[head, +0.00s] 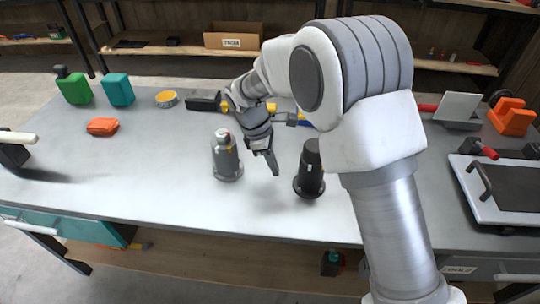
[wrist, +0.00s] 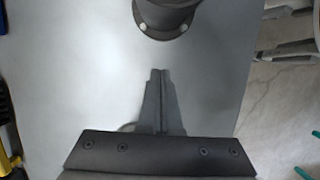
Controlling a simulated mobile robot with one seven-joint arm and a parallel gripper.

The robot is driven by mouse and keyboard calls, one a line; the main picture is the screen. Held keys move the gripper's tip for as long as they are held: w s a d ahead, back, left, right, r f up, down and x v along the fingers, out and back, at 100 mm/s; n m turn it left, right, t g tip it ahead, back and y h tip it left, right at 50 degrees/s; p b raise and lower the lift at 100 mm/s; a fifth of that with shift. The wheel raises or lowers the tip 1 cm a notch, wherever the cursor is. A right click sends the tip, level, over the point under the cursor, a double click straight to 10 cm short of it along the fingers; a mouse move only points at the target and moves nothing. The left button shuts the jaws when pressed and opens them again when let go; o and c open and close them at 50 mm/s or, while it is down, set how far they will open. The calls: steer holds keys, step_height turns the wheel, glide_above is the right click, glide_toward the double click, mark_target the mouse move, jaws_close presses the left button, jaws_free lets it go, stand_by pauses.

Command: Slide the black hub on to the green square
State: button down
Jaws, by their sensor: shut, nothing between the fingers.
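The black hub (head: 310,172) stands upright on the grey table, right of my gripper in the head view. It is a dark cylinder on a wider round flange. In the wrist view the hub (wrist: 166,18) is cut off by the top edge, with bolt heads showing on its flange. My gripper (head: 275,170) points down between the black hub and a grey cylinder. Its fingers (wrist: 159,74) are together and empty, with a clear gap to the hub. I see no green square on the table; my arm hides part of it.
A tray (head: 510,190) is at the right. The front middle is clear.

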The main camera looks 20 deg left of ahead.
mark_target(295, 183)
steer(key=shift+x, duration=1.15)
steer(key=d, duration=0.3)
steer(key=shift+w+d+b, duration=0.1)
steer(key=shift+w+b, duration=0.2)
steer(key=shift+b, duration=0.05)
steer(key=shift+w+d, duration=0.1)
steer(key=shift+d, duration=0.25)
